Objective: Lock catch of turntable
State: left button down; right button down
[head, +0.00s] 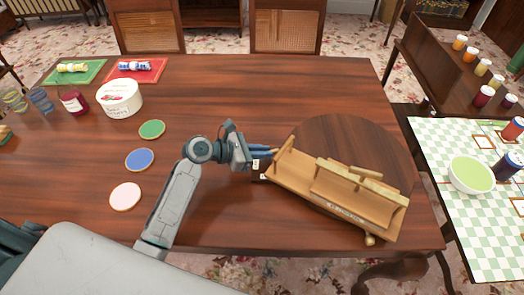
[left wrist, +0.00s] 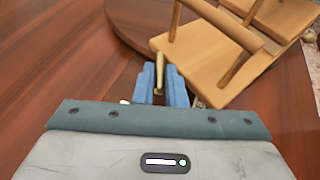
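The turntable (head: 375,135) is a round dark wooden disc at the right of the table; it also shows in the left wrist view (left wrist: 135,22). A light wooden rack (head: 345,209) with a front label stands on it and overhangs its near side. A small brass piece (left wrist: 159,66), apparently the catch, stands at the turntable's edge. My left gripper (head: 273,153) reaches in from the left beside the rack. Its blue fingers (left wrist: 160,85) are close together on either side of the brass piece and appear shut on it. They hide its lower part. My right gripper is out of view.
A white tub (head: 120,102), a jar and glasses stand farther left. A side table with a green bowl (head: 471,174) is at right. The back middle is clear.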

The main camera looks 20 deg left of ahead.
pick_arm(q)
jog(key=shift+w+a+r+m+g+h+p, duration=0.15)
jog(key=shift+m+g+p, duration=0.15)
jog(key=shift+p, duration=0.2)
jog(key=shift+r+m+g+h+p, duration=0.15)
jog(key=shift+m+g+p, duration=0.15)
jog(key=shift+p, duration=0.15)
jog(key=shift+w+f+m+g+h+p, duration=0.2)
jog(key=shift+m+g+h+p, duration=0.4)
jog(key=shift+m+g, duration=0.35)
jog(key=shift+f+m+g+p, duration=0.15)
jog(key=shift+m+g+p, duration=0.15)
jog(key=shift+m+g, duration=0.35)
jog(key=c, duration=1.8)
grip_release()
jog(key=shift+o, duration=0.2)
jog(key=shift+a, duration=0.2)
